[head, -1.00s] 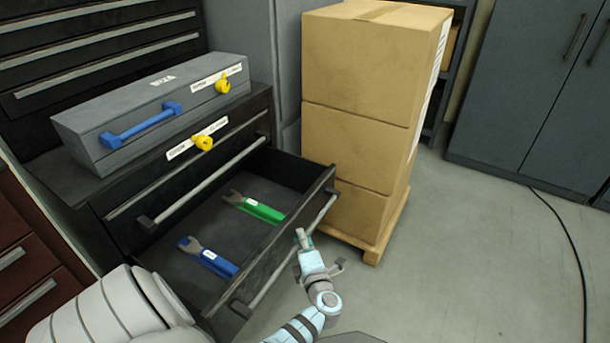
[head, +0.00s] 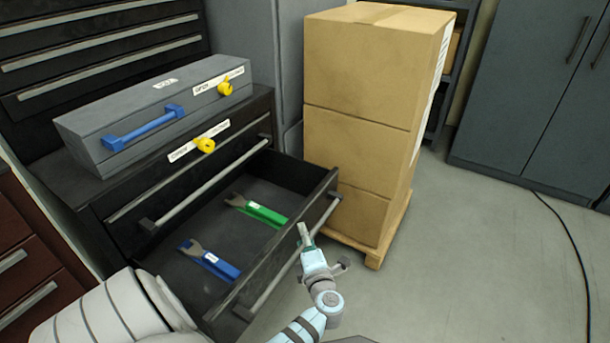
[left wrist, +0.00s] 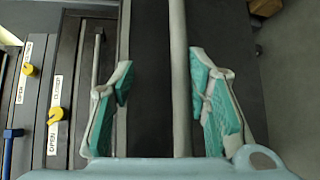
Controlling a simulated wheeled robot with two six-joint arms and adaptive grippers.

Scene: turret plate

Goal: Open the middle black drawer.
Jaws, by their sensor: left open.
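The black drawer (head: 190,270) below the closed top drawer (head: 190,190) of the black cabinet stands pulled out. A green-handled wrench (head: 258,210) and a blue-handled wrench (head: 212,260) lie inside it. Its grey bar handle (head: 268,290) runs along the front. My left gripper (head: 322,252) is at the outer side of the drawer front, near the far half of the handle. In the left wrist view its open fingers (left wrist: 162,80) are apart, with a grey bar (left wrist: 180,80) between them and no visible grip on it. My right gripper is not in view.
A grey toolbox (head: 150,115) with a blue handle and yellow knob sits on the cabinet. Stacked cardboard boxes (head: 360,120) on a pallet (head: 375,255) stand close to the drawer's far end. Floor (head: 480,270) to the right is clear except for a black cable (head: 572,250).

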